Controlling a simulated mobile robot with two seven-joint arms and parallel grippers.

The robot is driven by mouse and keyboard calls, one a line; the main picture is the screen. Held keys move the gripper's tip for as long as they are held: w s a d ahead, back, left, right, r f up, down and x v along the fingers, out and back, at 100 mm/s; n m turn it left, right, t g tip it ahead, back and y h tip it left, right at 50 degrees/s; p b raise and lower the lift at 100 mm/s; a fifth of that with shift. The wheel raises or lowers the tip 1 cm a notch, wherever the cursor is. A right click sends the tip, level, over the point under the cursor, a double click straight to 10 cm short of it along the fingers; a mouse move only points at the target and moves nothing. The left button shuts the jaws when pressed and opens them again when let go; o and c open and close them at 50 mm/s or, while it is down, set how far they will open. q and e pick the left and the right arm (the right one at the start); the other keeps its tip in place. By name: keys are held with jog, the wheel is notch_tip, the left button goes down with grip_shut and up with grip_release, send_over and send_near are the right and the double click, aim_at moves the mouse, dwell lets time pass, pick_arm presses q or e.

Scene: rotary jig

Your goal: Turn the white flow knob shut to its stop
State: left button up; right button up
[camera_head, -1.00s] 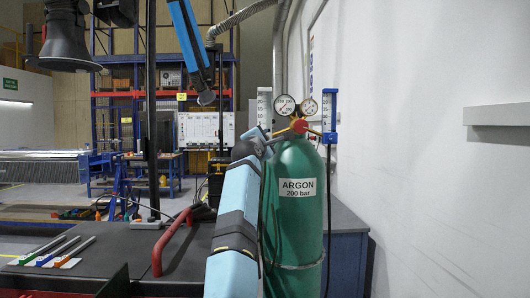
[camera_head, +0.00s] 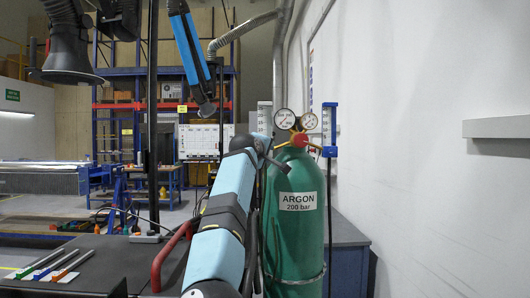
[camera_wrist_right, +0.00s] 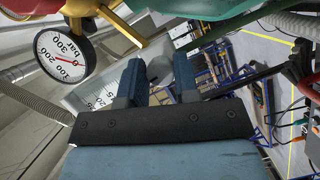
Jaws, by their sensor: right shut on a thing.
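The green argon cylinder (camera_head: 297,215) stands upright right of centre, with two round gauges and a red-and-yellow regulator (camera_head: 299,140) on top. A flowmeter with a white scale (camera_head: 265,117) stands left of the gauges; its scale also shows in the wrist view (camera_wrist_right: 98,96). A blue flowmeter (camera_head: 329,125) stands on the right. In the head view my arm covers that spot. My left gripper is out of view.
A gauge (camera_wrist_right: 64,54) and the yellow regulator arm are close beside the right fingers. A white wall (camera_head: 430,180) stands to the right. A red handle (camera_head: 168,258) and several coloured-tipped rods (camera_head: 52,266) are on the dark bench at lower left.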

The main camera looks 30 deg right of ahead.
jog(key=shift+m, duration=0.5)
jog(key=shift+y, duration=0.3)
jog(key=o, duration=0.9)
jog(key=shift+o, duration=0.2)
jog(key=b+v, duration=0.2)
jog(key=v, duration=1.1)
jog(key=shift+s+a, duration=0.2)
jog(key=shift+a, duration=0.1)
